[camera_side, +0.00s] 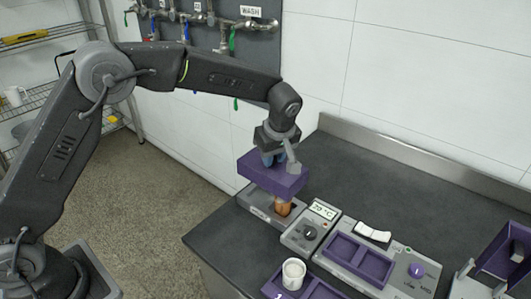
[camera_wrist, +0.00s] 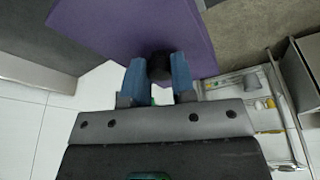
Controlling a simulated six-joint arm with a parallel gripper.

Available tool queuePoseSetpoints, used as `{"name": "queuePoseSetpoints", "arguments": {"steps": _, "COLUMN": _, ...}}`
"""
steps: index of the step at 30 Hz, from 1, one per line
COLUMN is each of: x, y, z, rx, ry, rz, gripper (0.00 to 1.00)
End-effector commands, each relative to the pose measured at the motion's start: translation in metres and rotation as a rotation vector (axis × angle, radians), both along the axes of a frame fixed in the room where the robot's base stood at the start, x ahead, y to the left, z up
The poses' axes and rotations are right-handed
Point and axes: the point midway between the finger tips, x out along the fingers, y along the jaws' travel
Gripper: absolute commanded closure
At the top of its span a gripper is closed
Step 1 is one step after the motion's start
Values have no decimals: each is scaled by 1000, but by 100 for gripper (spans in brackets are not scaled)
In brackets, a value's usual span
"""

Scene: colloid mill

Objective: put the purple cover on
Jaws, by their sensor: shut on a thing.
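The purple cover (camera_side: 270,178) hangs from my gripper (camera_side: 274,157) in the side view. In the wrist view the blue fingers of my gripper (camera_wrist: 158,75) are shut on a dark round knob on the purple cover (camera_wrist: 120,25). The cover is held roughly level, above a grey base (camera_side: 255,204) at the left end of the counter. A copper-coloured part (camera_side: 283,207) shows under the cover's front edge. A gap shows between the cover and the base at the front; the rest of the base is partly hidden by the cover.
Right of the base stand a control box (camera_side: 308,232) with a knob and temperature display, and a grey panel with purple trays (camera_side: 358,259) and a purple dial (camera_side: 416,270). A white cup (camera_side: 292,273) stands in front. A purple frame (camera_side: 504,252) is far right. The back counter is clear.

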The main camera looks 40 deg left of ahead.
Motion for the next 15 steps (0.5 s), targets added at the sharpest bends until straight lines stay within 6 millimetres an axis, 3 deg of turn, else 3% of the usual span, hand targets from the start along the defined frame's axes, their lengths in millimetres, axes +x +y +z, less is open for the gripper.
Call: {"name": "queuePoseSetpoints", "arguments": {"steps": 15, "x": -1, "y": 0, "z": -50, "rx": 1, "ry": 2, "rz": 1, "gripper": 100}}
